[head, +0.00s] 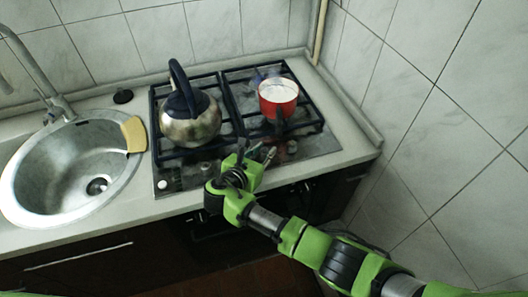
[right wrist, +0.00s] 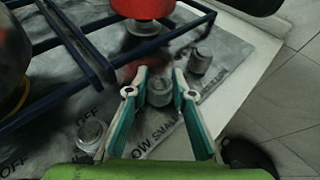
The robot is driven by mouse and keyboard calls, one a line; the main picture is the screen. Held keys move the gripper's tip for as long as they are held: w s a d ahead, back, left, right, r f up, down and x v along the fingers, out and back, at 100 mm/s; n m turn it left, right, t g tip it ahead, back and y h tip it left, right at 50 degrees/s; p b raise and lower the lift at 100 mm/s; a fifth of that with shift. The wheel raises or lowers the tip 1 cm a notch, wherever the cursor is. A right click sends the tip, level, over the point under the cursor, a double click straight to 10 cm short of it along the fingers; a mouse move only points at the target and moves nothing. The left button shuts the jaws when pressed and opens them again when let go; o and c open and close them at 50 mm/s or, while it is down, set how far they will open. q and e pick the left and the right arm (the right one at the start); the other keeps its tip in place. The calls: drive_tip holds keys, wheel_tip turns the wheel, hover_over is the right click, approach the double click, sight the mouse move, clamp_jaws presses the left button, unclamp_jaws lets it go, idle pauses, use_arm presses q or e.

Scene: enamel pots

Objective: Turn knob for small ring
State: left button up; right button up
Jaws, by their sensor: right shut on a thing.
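My right gripper (head: 259,153) reaches over the front right of the steel hob. In the right wrist view its two fingers (right wrist: 160,76) are closed around a round grey knob (right wrist: 160,93), one finger on each side. Lettering on the panel beside this knob reads "LOW" and "SMALL". The knob's pointer direction cannot be made out. My left gripper is not in view.
A second knob (right wrist: 200,61) and a third knob (right wrist: 91,132) stand on either side. A steel kettle (head: 192,122) sits on the left grate. Dark pan supports (right wrist: 75,40) lie close to the fingers. A sink (head: 60,175) with a yellow cloth (head: 133,134) is at left.

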idle(0.3)
drive_tip(key=o, duration=1.1)
drive_tip(key=shift+o, duration=0.2)
